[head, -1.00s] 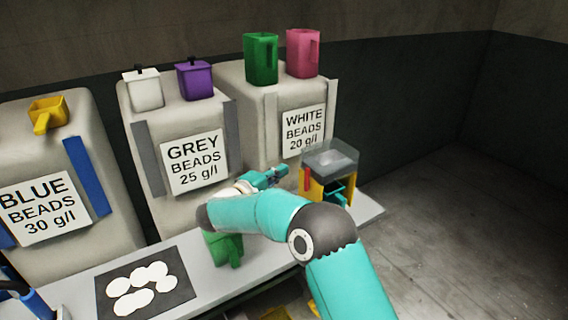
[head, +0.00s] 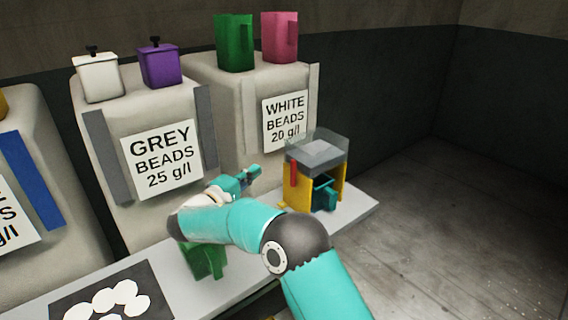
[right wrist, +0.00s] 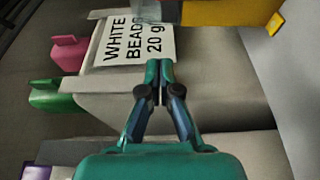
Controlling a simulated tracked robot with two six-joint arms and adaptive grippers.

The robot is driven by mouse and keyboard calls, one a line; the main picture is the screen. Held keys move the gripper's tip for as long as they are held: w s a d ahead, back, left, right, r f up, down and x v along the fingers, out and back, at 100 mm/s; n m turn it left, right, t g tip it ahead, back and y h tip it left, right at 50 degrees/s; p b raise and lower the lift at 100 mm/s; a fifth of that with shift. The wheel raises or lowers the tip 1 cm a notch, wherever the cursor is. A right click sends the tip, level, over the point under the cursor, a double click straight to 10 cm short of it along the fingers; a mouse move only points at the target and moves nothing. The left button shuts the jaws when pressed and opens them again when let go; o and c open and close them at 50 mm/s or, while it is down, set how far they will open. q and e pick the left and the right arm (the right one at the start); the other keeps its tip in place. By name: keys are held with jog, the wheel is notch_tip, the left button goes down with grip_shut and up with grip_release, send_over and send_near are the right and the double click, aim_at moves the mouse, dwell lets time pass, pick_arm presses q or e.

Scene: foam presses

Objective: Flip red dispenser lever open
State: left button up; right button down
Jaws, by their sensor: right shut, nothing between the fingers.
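The dispenser (head: 341,185) is a yellow frame with a clear hopper (head: 316,152) on top and a teal part (head: 325,194) inside. It stands at the right end of the bench in the head view. Its red lever (head: 293,174) hangs upright on the left front side. My right gripper (head: 252,171) is left of the lever, apart from it, shut and empty. In the right wrist view my shut fingers (right wrist: 159,68) point toward the top, where the dispenser's yellow side (right wrist: 230,12) is partly cut off. My left gripper is out of view.
Bead sacks stand behind the bench, one with a WHITE BEADS sign (head: 285,120). A green jug (head: 204,262) sits below my right forearm. A dark mat (head: 70,308) with white discs lies at front left. Bare bench (head: 355,207) shows right of the dispenser.

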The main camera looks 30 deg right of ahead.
aim_at(289, 156)
jog(key=d+p, duration=0.1)
jog(key=d, duration=0.2)
jog(key=w+d+p, duration=0.1)
jog(key=d+p, duration=0.1)
jog(key=d, duration=0.1)
jog(key=d+p, duration=0.1)
jog(key=d, duration=0.2)
jog(key=shift+w+d, duration=0.1)
jog(key=shift+w, duration=0.1)
jog(key=shift+s+f+p, duration=0.1)
jog(key=shift+s+p, duration=0.25)
jog(key=shift+s, duration=0.25)
